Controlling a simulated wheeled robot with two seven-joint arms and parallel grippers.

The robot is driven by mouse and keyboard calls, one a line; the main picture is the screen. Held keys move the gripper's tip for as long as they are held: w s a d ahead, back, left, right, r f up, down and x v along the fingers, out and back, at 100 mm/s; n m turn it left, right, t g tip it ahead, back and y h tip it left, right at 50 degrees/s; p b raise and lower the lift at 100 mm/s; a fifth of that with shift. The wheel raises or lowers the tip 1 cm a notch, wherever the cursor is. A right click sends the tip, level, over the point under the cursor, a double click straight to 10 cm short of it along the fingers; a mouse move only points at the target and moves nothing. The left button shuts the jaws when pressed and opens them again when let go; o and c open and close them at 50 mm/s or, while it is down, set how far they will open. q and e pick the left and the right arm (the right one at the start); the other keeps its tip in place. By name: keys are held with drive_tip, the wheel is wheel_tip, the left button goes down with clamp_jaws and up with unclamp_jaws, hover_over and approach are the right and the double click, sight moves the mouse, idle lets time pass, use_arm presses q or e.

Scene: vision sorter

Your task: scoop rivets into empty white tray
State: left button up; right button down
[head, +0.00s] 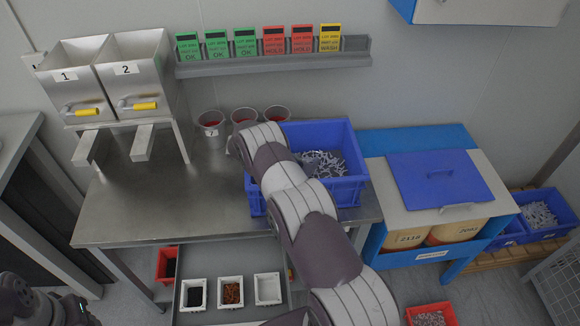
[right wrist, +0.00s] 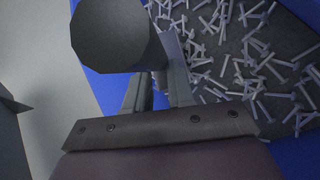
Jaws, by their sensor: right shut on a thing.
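The empty white tray (head: 268,290) is at the right of a row of three small white trays below the bench in the head view. Grey rivets (head: 322,165) lie in a blue crate (head: 345,190) on the bench; they also show in the right wrist view (right wrist: 235,65). My right arm reaches over the crate's left part, hiding some of it, and its gripper is hidden in the head view. In the right wrist view my right gripper (right wrist: 153,92) is shut on a dark, round-ended handle (right wrist: 108,35) beside the rivets. At the lower left, part of my left arm shows, its jaws unclear.
Two numbered steel bins (head: 133,75) stand at the bench's back left. Several cups (head: 211,124) stand behind the crate, below a rack of coloured cards (head: 273,42). A blue-lidded unit (head: 440,180) is to the right. The bench's left middle is clear.

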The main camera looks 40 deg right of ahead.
drive_tip(key=s+a+r+m+h+p, duration=0.1)
drive_tip(key=a+r+h+p, duration=0.1)
drive_tip(key=r+p, duration=0.3)
drive_tip(key=s+a+r+t+h+p, duration=0.1)
drive_tip(key=s+a+r+h+p, duration=0.1)
drive_tip(key=r+p, duration=0.4)
drive_tip(key=shift+s+a+r+m+t, duration=0.15)
drive_tip(key=shift+a+r+m+t, duration=0.25)
drive_tip(key=shift+r, duration=1.25)
drive_tip(key=shift+a+f, duration=0.1)
